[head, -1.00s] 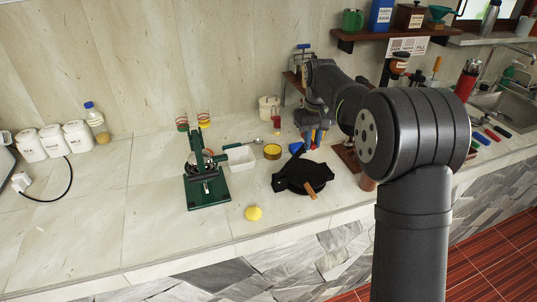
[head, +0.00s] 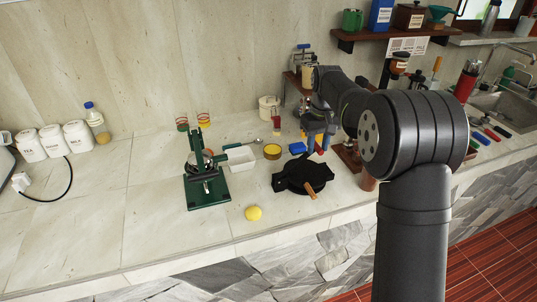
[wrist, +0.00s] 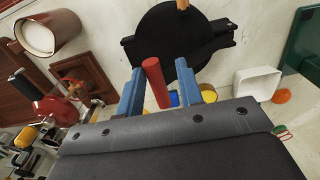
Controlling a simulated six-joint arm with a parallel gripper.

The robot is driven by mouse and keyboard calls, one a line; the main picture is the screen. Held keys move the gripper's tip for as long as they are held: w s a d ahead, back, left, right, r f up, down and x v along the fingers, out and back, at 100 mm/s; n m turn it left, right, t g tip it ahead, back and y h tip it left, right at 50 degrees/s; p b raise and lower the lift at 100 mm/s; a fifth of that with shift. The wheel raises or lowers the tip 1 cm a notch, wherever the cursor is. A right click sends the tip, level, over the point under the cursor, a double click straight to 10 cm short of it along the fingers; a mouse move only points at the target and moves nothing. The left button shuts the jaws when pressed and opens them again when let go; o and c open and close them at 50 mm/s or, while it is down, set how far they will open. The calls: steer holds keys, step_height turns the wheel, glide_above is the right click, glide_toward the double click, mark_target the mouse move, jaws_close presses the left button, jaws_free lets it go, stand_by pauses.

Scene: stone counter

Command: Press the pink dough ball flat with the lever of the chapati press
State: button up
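The black round press (head: 300,176), which I take to be the chapati press, lies on the counter with a wooden-ended handle (head: 313,190) at its front. It also shows in the wrist view (wrist: 165,40). My gripper (head: 318,148) is just behind it, pointing down. In the wrist view, my blue fingers (wrist: 158,88) stand apart on either side of a red rod (wrist: 155,80), with gaps visible. I cannot tell whether the rod is the press's lever. No pink dough ball is visible; any ball inside the press is hidden.
A green stand (head: 207,190) and a white tray (head: 240,158) are left of the press. A yellow ball (head: 254,213) lies near the front edge.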

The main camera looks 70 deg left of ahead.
steer(key=shift+r, duration=0.1)
steer(key=shift+r, duration=2.45)
steer(key=shift+f, duration=0.1)
steer(key=shift+f, duration=0.55)
step_height(320, 180, down, 4)
steer(key=shift+r, duration=0.15)
steer(key=shift+s+r, duration=0.95)
steer(key=shift+s, duration=0.15)
